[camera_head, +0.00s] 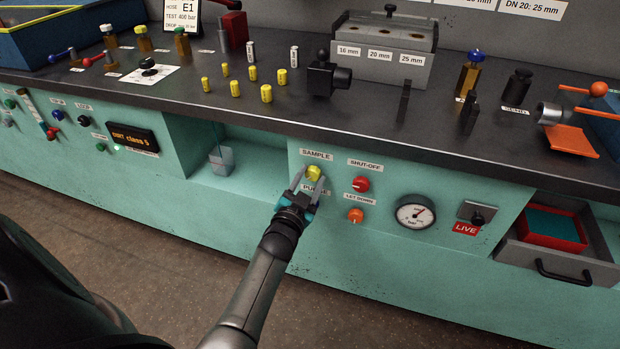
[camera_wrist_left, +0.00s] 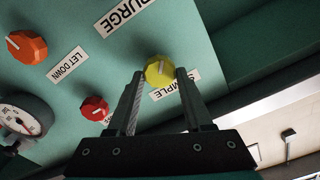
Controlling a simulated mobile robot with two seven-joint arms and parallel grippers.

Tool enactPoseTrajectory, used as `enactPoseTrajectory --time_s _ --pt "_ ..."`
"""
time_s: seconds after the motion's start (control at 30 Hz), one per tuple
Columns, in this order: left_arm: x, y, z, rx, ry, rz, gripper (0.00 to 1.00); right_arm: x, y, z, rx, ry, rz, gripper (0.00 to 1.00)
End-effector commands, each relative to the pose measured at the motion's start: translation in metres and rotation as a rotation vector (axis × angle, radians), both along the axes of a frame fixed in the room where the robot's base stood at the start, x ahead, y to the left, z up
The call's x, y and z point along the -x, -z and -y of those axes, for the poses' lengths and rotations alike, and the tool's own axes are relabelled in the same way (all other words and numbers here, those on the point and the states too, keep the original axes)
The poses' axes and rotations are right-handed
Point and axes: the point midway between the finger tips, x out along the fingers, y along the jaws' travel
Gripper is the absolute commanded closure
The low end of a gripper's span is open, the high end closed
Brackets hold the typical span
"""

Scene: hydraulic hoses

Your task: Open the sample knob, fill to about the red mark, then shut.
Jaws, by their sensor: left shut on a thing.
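The yellow sample knob (camera_head: 314,173) is on the teal front panel under the SAMPLE label (camera_head: 317,155). My left gripper (camera_head: 309,181) has its two fingers on either side of this knob and is shut on it. The left wrist view shows the yellow knob (camera_wrist_left: 159,71) between the fingertips (camera_wrist_left: 160,74), with a pale pointer line on its face. A clear sample beaker (camera_head: 221,160) stands in the recess to the left of the knob. Its red mark and any fluid in it are too small to make out. My right gripper is not in view.
The red SHUT-OFF knob (camera_head: 361,184), orange LET DOWN knob (camera_head: 356,215) and pressure gauge (camera_head: 416,214) are right of my left gripper. An open drawer (camera_head: 540,259) sticks out at far right. The dark bench top (camera_head: 380,115) above holds yellow fittings and bottles.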

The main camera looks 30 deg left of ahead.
Motion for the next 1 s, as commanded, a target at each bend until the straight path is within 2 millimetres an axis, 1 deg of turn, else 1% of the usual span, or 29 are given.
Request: enactPoseTrajectory --time_s 0.23,0.6,0.63,0.9,1.0 --pt "0.0005 0.0014 0.0001 -0.043 0.000 -0.014 1.00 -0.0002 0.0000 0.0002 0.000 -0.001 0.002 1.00" --pt "0.0005 0.0015 0.0000 -0.046 0.000 -0.014 1.00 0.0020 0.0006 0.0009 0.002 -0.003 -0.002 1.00" --pt "0.0005 0.0015 0.0000 -0.046 0.000 -0.014 0.48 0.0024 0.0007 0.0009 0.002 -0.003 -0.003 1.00" --pt "0.0003 0.0009 0.0001 -0.045 -0.001 -0.013 0.19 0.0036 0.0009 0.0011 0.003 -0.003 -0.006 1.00" --pt "0.0002 0.0006 0.0001 -0.045 0.000 -0.012 0.19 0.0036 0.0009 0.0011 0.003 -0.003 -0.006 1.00"
